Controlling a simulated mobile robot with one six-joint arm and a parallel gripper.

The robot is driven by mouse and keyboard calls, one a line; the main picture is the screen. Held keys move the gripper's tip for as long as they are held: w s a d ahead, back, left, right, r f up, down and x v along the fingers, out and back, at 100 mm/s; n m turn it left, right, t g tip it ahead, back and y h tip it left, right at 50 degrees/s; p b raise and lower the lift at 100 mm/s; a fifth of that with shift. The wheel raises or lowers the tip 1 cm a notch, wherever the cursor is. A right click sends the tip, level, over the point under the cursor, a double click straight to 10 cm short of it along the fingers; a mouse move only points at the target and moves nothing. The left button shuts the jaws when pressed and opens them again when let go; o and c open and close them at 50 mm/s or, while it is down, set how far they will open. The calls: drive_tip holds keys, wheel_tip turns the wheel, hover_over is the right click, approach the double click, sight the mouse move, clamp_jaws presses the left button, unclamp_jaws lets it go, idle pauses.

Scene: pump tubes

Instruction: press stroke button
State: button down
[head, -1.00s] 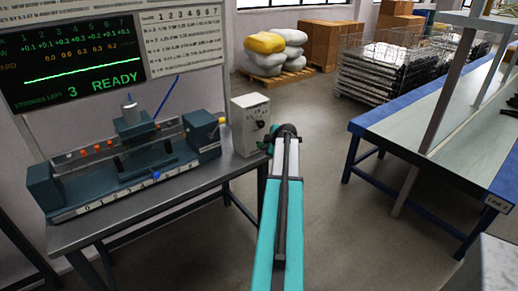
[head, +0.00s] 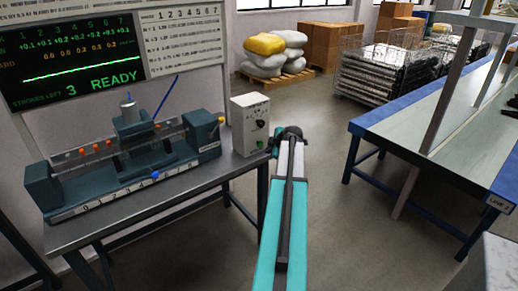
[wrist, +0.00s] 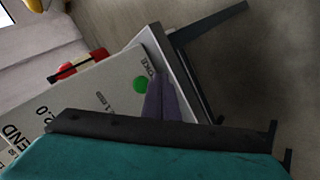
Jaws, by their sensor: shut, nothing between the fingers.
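In the wrist view the box face (wrist: 100,98) fills the middle, tilted, with partly readable lettering. A round green button (wrist: 140,84) sits near its right edge, beside lettering that seems to end in "OKE". My gripper's grey fingers (wrist: 161,100) are shut and empty, just right of the green button; I cannot tell whether they touch it. In the head view my gripper is mostly hidden behind my wrist, close to the box's lower right side.
A teal tube machine (head: 130,165) with a blue knob stands on the metal bench (head: 95,230), left of the box. A screen (head: 75,60) above reads "READY" and strokes left 3. A red part (wrist: 98,56) shows beyond the box. Clear floor lies right, before the blue-edged table (head: 420,135).

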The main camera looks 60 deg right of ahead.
drive_tip(key=shift+s+a+b, duration=0.25)
drive_tip(key=shift+s+b, duration=0.05)
drive_tip(key=shift+s, duration=0.45)
drive_tip(key=shift+s+a+b, duration=0.2)
drive_tip(key=shift+s+b, duration=0.05)
drive_tip(key=shift+s, duration=0.45)
